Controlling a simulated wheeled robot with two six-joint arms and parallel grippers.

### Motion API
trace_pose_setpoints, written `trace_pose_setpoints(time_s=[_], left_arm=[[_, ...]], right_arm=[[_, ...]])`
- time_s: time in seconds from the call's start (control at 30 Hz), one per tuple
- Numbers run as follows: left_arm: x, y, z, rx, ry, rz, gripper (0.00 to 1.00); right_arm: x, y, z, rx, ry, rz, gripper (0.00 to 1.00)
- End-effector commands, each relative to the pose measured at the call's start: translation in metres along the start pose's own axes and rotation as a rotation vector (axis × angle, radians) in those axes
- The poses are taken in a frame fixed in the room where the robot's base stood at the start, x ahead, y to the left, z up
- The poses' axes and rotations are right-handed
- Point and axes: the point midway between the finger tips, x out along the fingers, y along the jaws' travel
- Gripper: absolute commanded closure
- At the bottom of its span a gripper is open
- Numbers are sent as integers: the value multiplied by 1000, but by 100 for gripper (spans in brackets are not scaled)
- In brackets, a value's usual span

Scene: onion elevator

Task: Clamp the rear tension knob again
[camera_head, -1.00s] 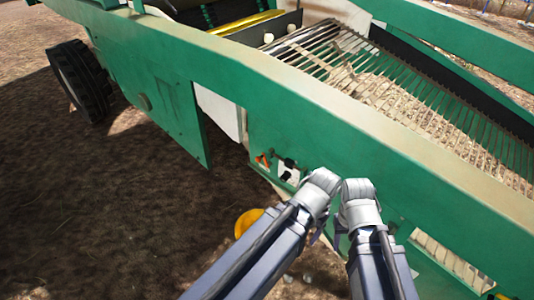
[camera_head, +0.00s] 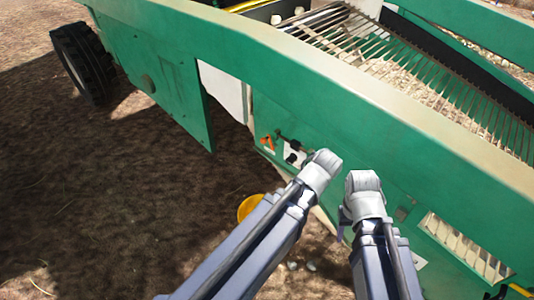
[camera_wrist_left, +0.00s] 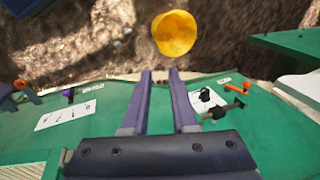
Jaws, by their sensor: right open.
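The green side panel of the machine (camera_head: 325,135) carries a white plate with black knobs (camera_head: 293,152); these also show in the left wrist view, a black knob on a white plate (camera_wrist_left: 205,94) and a black lever (camera_wrist_left: 220,112). I cannot tell which is the rear tension knob. In that view my left gripper (camera_wrist_left: 160,72) is open and empty, its fingers pointing past the panel edge, left of the black knob. In the head view its fingers are hidden behind its wrist. My right gripper (camera_head: 343,222) is open beside the panel, right of the left arm; its fingers are mostly hidden.
An orange handle (camera_head: 268,142) sits near the knobs. Another white plate (camera_wrist_left: 68,115) with a purple knob (camera_wrist_left: 68,95) is at left in the wrist view. A yellow bucket-like object (camera_head: 250,207) lies on the soil below. A black wheel (camera_head: 82,62) stands far left.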

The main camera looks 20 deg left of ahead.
Motion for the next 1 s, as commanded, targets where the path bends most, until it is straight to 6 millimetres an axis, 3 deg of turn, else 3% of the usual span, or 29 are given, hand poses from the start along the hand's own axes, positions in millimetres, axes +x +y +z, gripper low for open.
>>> trace_pose_setpoints(time_s=[0.03, 0.2, 0.4, 0.7, 1.0], left_arm=[[30, -9, -11, 12, 26, -48, 80], [73, -54, -42, 88, 108, -228, 100], [112, -104, -72, 198, 173, -438, 100], [137, -151, -100, 343, 210, -657, 100], [138, -162, -107, 385, 215, -712, 100]], right_arm=[[29, -3, -2, 0, 0, 0, 50], [72, -7, -4, 0, 0, 0, 50], [121, -12, -7, -1, 0, 0, 50], [165, -16, -10, -1, 0, 0, 50], [172, -16, -10, -1, 0, 0, 50]])
